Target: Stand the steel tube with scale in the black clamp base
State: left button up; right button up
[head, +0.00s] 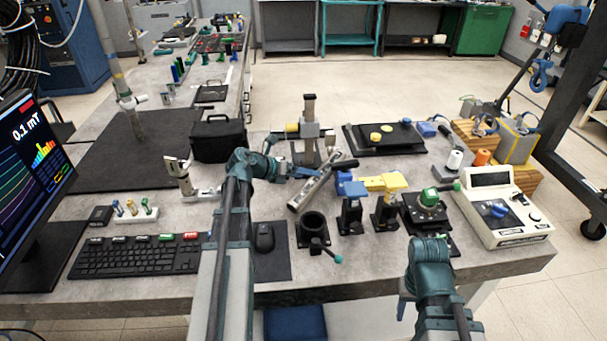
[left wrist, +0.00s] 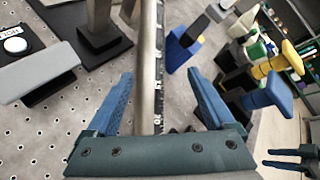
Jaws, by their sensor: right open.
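The steel tube with scale (head: 309,191) lies at a slant behind the black clamp base in the head view. In the left wrist view the tube (left wrist: 150,60) runs down the middle, with a black and white scale strip along its side. My left gripper (head: 303,172) is at the tube. Its blue fingers (left wrist: 161,73) stand open on either side of the tube, with gaps showing; the tube's near end is hidden behind the gripper body. The black clamp base (head: 311,226) stands upright and empty, its teal-tipped handle to the right. My right gripper (left wrist: 268,158) is open and empty, away from the tube.
Blue and yellow clamps (head: 351,205) and a green-topped fixture (head: 428,203) stand right of the base. A white meter (head: 500,207) is further right. A column stand (head: 310,130) rises behind the tube.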

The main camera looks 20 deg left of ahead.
pick_arm(q)
jog(key=shift+r+p, duration=0.35)
jog(key=p+v, duration=0.6)
jog(key=v, duration=0.6)
jog(key=shift+r, duration=0.15)
jog(key=shift+s, duration=0.1)
